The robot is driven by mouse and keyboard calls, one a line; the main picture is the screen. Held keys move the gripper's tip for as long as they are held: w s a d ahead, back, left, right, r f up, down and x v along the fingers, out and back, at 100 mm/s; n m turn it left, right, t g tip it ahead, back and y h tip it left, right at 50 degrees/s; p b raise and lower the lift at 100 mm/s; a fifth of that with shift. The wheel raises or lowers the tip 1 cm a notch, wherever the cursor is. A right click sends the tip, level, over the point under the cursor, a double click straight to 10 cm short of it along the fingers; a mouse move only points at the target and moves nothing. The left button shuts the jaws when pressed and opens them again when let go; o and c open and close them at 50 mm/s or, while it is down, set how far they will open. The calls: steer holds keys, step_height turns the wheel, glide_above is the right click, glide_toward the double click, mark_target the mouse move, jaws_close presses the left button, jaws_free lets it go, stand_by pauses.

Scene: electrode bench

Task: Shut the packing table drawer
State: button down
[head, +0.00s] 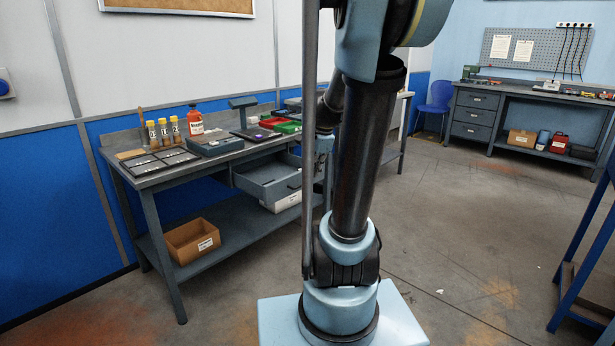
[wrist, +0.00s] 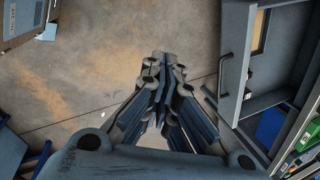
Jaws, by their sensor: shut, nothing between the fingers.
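The packing table (head: 158,178) stands left of centre in the head view. Its grey drawer (head: 282,188) is pulled out under the top, its inside partly showing. In the wrist view the drawer front (wrist: 235,62) is at the right, with a bar handle (wrist: 224,76) on its outer face. My gripper (wrist: 163,60) is shut and empty. Its fingertips are left of the handle in the wrist view, and a strip of floor shows between them. In the head view my arm covers part of the drawer's right side, and I cannot make out the fingertips.
The tabletop holds a black tray (head: 160,161), yellow-capped bottles, a red bottle (head: 195,120) and coloured bins (head: 288,127). A cardboard box (head: 192,241) sits on the lower shelf. A second bench (head: 490,127) stands at the back right. The floor between is mostly clear.

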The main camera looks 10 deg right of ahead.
steer(key=w+d+f+m+t+y, duration=0.15)
steer(key=w+d+m, duration=0.25)
steer(key=w+m, duration=0.45)
steer(key=w+d+f+m+g, duration=0.1)
steer(key=w+d+f+m, duration=0.3)
steer(key=w, duration=0.8)
steer(key=shift+m+t, duration=0.25)
steer(key=shift+m, duration=0.1)
steer(key=shift+w+a+f, duration=0.75)
steer(key=shift+w+f, duration=0.25)
steer(key=shift+f, duration=0.3)
steer(key=shift+w+a+f, duration=0.8)
steer(key=shift+w+f, duration=0.2)
steer(key=shift+f, duration=0.3)
steer(key=shift+w+a+f, duration=0.75)
steer(key=shift+w+f, duration=0.25)
steer(key=shift+f, duration=0.3)
steer(key=shift+w+d, duration=0.1)
steer(key=shift+w, duration=0.05)
